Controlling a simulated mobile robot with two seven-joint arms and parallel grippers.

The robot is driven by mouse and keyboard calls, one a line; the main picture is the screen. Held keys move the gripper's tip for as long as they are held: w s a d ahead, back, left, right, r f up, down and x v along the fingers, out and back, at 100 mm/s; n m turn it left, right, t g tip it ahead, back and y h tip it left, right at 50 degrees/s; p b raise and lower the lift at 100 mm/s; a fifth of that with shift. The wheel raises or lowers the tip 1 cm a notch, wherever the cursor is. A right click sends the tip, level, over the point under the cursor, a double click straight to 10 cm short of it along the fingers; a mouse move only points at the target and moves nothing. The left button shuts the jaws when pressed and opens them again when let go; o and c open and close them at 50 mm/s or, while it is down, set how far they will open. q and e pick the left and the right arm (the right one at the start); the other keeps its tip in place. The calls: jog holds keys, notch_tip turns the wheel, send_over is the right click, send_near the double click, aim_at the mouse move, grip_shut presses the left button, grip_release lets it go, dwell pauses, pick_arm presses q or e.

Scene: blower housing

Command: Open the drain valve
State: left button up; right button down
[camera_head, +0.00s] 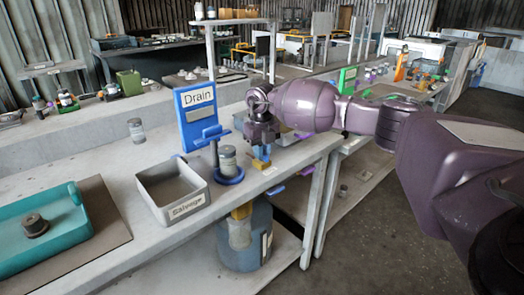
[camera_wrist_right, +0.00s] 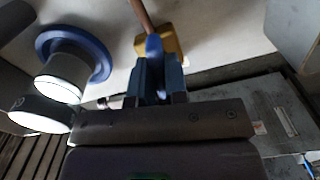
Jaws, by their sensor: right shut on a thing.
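The drain valve shows in the wrist view as a brass-yellow body (camera_wrist_right: 170,38) with a thin blue lever (camera_wrist_right: 154,48). My right gripper (camera_wrist_right: 158,82) has its two blue fingers closed around this lever. In the head view my right gripper (camera_head: 262,146) reaches down at the bench's front edge, just right of the blue stand, and the yellow valve body (camera_head: 261,164) shows under its fingertips. The gripper hides most of the valve there. A blue panel marked Drain (camera_head: 196,112) stands behind and to the left. My left gripper is in neither view.
A jar (camera_head: 228,160) stands on a round blue base (camera_head: 227,178) close left of the gripper. A grey Salvage bin (camera_head: 151,198) and a teal tray (camera_head: 20,247) are further left. A grey drum (camera_head: 240,247) stands beneath the bench edge.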

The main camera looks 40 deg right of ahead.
dwell(0.3)
jog(key=c, duration=1.1)
grip_release()
jog(key=shift+c, duration=0.2)
notch_tip(320, 180, up, 10)
jog(key=shift+f+p, duration=0.15)
jog(key=shift+p, duration=0.5)
jog(key=shift+r, duration=0.6)
